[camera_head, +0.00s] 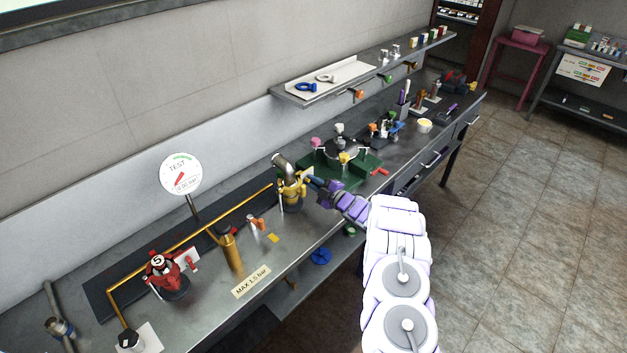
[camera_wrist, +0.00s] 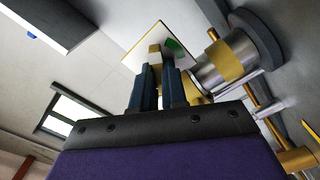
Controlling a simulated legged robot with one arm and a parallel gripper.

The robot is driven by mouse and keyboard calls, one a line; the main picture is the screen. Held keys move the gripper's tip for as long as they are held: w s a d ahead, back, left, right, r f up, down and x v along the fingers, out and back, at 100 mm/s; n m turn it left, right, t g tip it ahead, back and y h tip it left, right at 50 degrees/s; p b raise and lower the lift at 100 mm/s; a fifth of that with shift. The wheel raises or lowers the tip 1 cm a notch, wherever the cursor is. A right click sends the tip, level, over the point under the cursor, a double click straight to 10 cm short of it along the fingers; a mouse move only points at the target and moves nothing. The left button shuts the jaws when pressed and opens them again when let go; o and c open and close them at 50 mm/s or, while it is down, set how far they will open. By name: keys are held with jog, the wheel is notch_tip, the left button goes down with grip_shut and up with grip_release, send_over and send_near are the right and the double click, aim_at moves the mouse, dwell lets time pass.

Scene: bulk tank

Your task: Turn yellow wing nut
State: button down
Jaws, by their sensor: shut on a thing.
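My gripper (camera_head: 313,181) reaches from the right to the yellow fitting (camera_head: 292,194) on the workbench. In the wrist view my gripper (camera_wrist: 160,62) has its two dark fingers closed on a small yellow piece, the yellow wing nut (camera_wrist: 155,52), of which only the end shows between the fingertips. In the head view the fingers and the fitting hide most of the nut. A silver metal cylinder (camera_head: 283,163) rises from the fitting. In the wrist view a silver cylinder with a yellow band (camera_wrist: 228,62) stands close to the right of the fingers.
A gold pipe (camera_head: 190,235) runs left from the fitting toward a red valve (camera_head: 166,272). A test gauge (camera_head: 181,174) stands behind it. A green tray (camera_head: 364,170) with parts lies just right of the fitting. A shelf (camera_head: 345,90) hangs above. Floor is clear at right.

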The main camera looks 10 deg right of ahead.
jog(key=n+p, duration=0.3)
jog(key=n, duration=0.2)
jog(key=n+p, duration=0.4)
jog(key=n, duration=0.1)
jog(key=f+n+p, duration=0.1)
jog(key=n+p, duration=0.3)
jog(key=n, duration=0.1)
jog(key=shift+s+a+f+n, duration=0.1)
jog(key=shift+s+a+n, duration=0.05)
jog(key=shift+n, duration=0.15)
jog(key=n, duration=0.1)
jog(key=n+b, duration=0.1)
jog(key=n, duration=0.1)
jog(key=shift+f+n, duration=0.25)
jog(key=shift+n, duration=0.05)
jog(key=n+b, duration=0.2)
jog(key=shift+d+f+n, duration=0.1)
jog(key=shift+d+n, duration=0.1)
jog(key=shift+n, duration=0.1)
jog(key=shift+n+b, duration=0.35)
jog(key=shift+n, duration=0.05)
jog(key=shift+d, duration=0.1)
jog(key=shift+r, duration=0.2)
